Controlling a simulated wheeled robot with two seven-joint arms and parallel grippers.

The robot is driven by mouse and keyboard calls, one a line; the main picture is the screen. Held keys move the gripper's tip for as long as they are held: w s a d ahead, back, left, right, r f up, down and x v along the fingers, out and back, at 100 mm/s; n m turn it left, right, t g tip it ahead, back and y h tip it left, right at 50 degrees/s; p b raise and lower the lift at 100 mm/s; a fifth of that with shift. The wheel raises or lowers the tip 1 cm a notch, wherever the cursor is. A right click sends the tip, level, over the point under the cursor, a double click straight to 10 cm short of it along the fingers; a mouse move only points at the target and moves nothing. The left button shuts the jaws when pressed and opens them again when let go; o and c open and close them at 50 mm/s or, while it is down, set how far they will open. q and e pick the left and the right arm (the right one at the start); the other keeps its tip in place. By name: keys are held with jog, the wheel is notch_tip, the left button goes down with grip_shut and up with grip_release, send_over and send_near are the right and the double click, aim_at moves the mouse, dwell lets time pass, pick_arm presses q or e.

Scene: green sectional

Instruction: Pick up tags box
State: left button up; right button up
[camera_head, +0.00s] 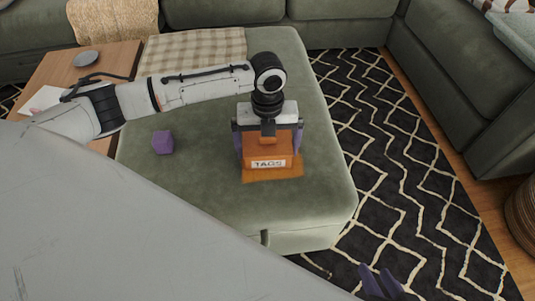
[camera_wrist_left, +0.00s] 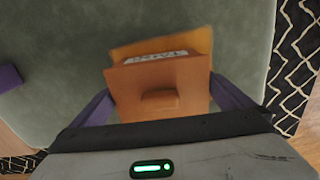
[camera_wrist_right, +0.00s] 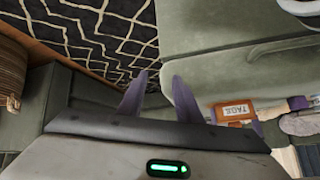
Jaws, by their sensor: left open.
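The orange tags box (camera_head: 268,171) with a white "TAGS" label sits on the green ottoman (camera_head: 205,195). My left gripper (camera_head: 268,150) is above the box, with its purple fingers down on either side of it. In the left wrist view the box (camera_wrist_left: 160,88) lies between the open fingers, with a raised handle-like part on top; contact with the fingers is not clear. My right gripper (camera_head: 380,284) is at the bottom edge of the head view, away from the box. Its two fingers (camera_wrist_right: 153,92) stand apart with nothing between them. The box also shows far off in the right wrist view (camera_wrist_right: 233,112).
A purple cube (camera_head: 162,142) lies on the ottoman left of the box. A checked cloth (camera_head: 195,48) covers the ottoman's back left part. A wooden table (camera_head: 110,62) with a grey bowl (camera_head: 86,58) stands at left. Green sofas (camera_head: 440,60) border the patterned rug (camera_head: 400,170).

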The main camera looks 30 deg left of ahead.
pick_arm(q)
jog(key=shift+f, duration=0.1)
jog(key=shift+c, duration=0.3)
jog(key=c, duration=0.6)
